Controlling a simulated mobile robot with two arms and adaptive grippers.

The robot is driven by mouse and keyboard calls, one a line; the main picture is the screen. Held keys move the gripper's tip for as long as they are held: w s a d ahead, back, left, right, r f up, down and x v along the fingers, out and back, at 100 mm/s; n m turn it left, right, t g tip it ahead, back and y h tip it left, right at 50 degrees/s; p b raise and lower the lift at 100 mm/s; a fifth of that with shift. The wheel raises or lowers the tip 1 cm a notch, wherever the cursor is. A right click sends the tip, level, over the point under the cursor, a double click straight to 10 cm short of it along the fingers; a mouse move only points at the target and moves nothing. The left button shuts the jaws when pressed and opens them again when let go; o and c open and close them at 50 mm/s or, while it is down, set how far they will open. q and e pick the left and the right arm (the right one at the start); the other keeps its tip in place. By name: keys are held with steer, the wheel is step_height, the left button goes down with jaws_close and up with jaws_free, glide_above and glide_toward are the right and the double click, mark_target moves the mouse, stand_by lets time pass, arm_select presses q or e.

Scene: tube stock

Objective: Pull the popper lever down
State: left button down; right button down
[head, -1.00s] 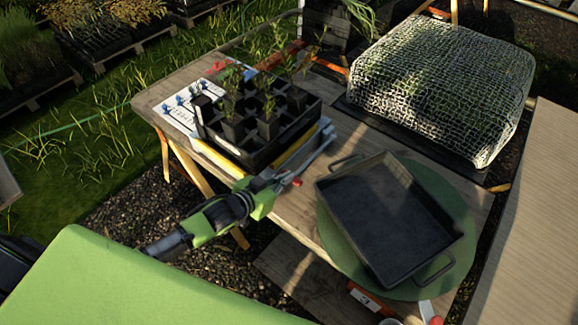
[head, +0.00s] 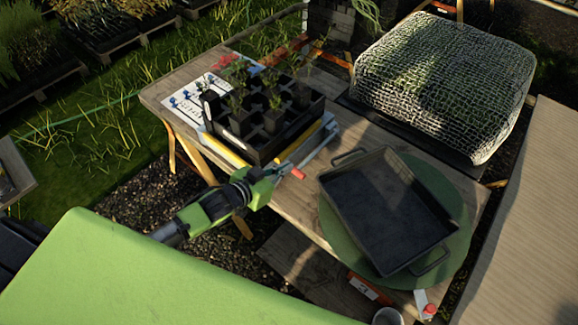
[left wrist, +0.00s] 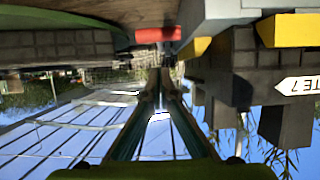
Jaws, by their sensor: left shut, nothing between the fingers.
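The popper lever is a grey bar (head: 320,146) at the front right of the popper, with a red end (head: 298,174) over the table's front edge. The popper carries a black tray of potted seedlings (head: 255,150) and has yellow bars along its front. My left gripper (head: 279,172) is shut and empty, just left of the red end in the head view. In the left wrist view, the shut fingers (left wrist: 158,78) converge below the red end (left wrist: 158,34), with a small gap showing in the picture. Whether they touch the lever is unclear. My right gripper is not in view.
An empty black metal tray (head: 385,215) lies on a green round mat (head: 455,215) to the right. A netted block (head: 440,85) stands at the back right. A white label board (head: 188,105) is beside the popper. A pale wooden board (head: 530,220) fills the right.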

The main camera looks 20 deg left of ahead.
arm_select(q)
steer(key=f+b+v, duration=0.1)
steer(key=v, duration=0.6)
steer(key=shift+s+a+f, duration=0.2)
steer(key=shift+s+a, duration=0.05)
steer(key=shift+s, duration=0.25)
steer(key=s+a+f+n+g+y, duration=0.1)
steer(key=s+a+f, duration=0.2)
steer(key=f, duration=0.6)
steer(key=s+a+f+g+y, duration=0.2)
steer(key=s+a+f, duration=0.1)
steer(key=f, duration=0.6)
steer(key=s+a+f+n+g+y, duration=0.1)
steer(key=s+a+f, duration=0.25)
steer(key=f, duration=0.55)
steer(key=s+d+f+g, duration=0.2)
steer(key=s+f, duration=0.4)
steer(key=s, duration=0.3)
steer(key=s+d+f+g+b, duration=0.1)
steer(key=s+d+f+g, duration=0.2)
steer(key=s+f, duration=0.3)
steer(key=s+d+f+g, duration=0.2)
steer(key=s+f, duration=0.5)
steer(key=s, duration=0.7)
steer(key=shift+d+y, duration=0.3)
steer(key=shift+d, duration=0.45)
